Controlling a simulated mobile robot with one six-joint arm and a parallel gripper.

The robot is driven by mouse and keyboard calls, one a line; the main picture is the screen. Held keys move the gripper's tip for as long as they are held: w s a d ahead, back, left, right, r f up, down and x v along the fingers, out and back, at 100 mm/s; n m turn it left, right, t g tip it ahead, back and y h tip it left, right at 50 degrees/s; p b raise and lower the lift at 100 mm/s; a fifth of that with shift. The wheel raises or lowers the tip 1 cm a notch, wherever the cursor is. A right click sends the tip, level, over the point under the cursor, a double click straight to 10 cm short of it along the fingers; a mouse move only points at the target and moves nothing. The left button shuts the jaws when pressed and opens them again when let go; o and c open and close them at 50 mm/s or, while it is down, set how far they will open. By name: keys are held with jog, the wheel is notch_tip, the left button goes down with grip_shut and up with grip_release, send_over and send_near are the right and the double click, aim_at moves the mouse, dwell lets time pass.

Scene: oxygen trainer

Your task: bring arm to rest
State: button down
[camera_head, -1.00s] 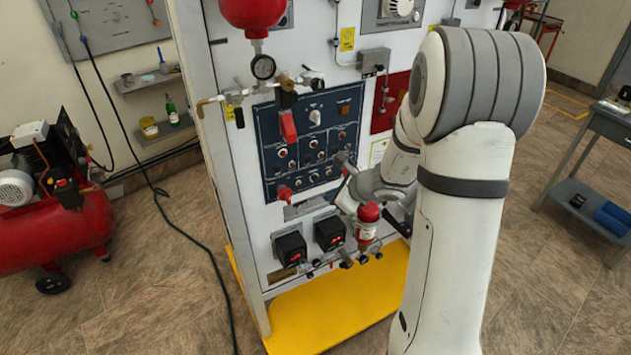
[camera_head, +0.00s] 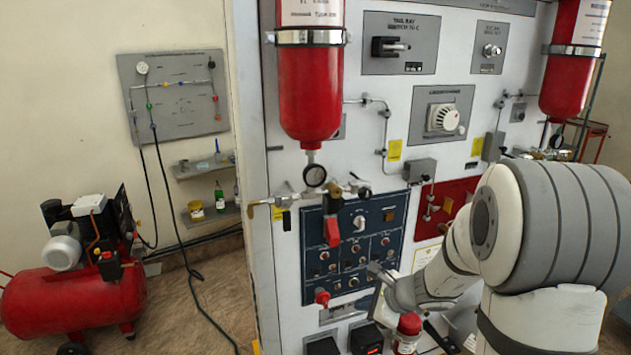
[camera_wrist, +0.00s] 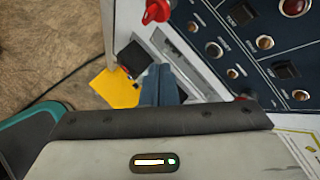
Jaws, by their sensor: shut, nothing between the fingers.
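My arm's pale end rises at the lower right of the head view, bent in front of the trainer's panel. My gripper (camera_head: 378,272) points left and up, near the lower right of the dark blue control panel (camera_head: 345,245). In the wrist view its blue-grey fingers (camera_wrist: 160,85) are together with nothing between them. The control panel (camera_wrist: 245,50) fills the upper right of that view, with a red knob (camera_wrist: 156,11) at the top. I cannot tell the exact gap between fingers and panel.
The white trainer cabinet carries red cylinders (camera_head: 311,85) (camera_head: 573,80), valves and a gauge. A small red-topped bottle (camera_head: 408,325) is below my gripper. A red compressor (camera_head: 75,300) stands at left, with a cable on the floor. The floor between is open.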

jog(key=s+a+r+n+g, duration=0.2)
jog(key=s+a+r+n, duration=0.2)
jog(key=s+r+n, duration=0.15)
jog(key=s+d+r+n+g+h, duration=0.1)
jog(key=s+d+r+n+h, duration=0.1)
jog(key=s+n, duration=0.6)
jog(key=s+d+r+n+h, duration=0.2)
jog(key=s+d+n+h, duration=0.2)
jog(key=s+n, duration=0.4)
jog(key=s, duration=0.2)
jog(key=shift+s+r+g, duration=0.3)
jog(key=shift+g, duration=0.1)
dwell(1.8)
